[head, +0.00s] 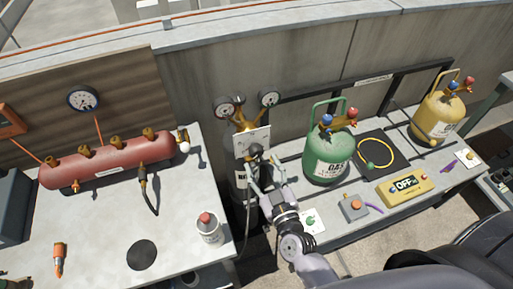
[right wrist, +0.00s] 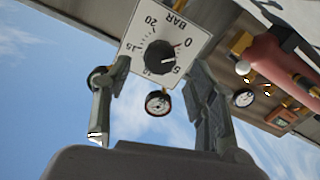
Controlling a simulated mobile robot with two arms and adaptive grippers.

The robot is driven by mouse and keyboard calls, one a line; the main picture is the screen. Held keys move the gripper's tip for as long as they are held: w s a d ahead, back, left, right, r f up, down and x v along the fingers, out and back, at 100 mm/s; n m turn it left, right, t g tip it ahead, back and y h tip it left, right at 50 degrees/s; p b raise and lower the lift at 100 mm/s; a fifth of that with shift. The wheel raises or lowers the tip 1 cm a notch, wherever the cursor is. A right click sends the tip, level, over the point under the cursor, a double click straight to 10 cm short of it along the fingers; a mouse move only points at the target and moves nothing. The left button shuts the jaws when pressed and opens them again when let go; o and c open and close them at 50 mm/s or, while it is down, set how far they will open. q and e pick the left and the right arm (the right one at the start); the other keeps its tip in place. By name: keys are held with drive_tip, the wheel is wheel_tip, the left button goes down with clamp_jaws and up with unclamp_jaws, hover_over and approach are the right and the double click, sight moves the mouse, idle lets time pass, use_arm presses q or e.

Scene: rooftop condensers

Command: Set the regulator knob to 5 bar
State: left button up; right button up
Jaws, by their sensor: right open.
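The regulator knob (right wrist: 159,57) is round and black, on a white square dial plate (right wrist: 133,42) marked BAR with numbers from 0 to 20. A small red mark at the knob's edge lies near the 0. In the head view the plate (head: 253,138) sits on the regulator between two gauges. My right gripper (head: 262,178) is in front of it. In the right wrist view my right gripper (right wrist: 160,75) is open, its fingers to either side of the knob. I cannot tell whether they touch it. My left gripper is not in view.
A red manifold (head: 110,160) and a spray can (head: 208,228) are on the left bench. A green cylinder (head: 328,150), a yellow cylinder (head: 437,117), a yellow OFF box (head: 402,187) and a grey button box (head: 353,207) are on the right bench. A wall (head: 300,65) stands behind.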

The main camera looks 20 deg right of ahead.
sight(258, 155)
drive_tip(key=w, duration=0.6)
drive_tip(key=shift+a+p, duration=0.1)
drive_tip(key=shift+p, duration=0.3)
drive_tip(key=c, duration=1.1)
drive_tip(key=shift+c, duration=0.2)
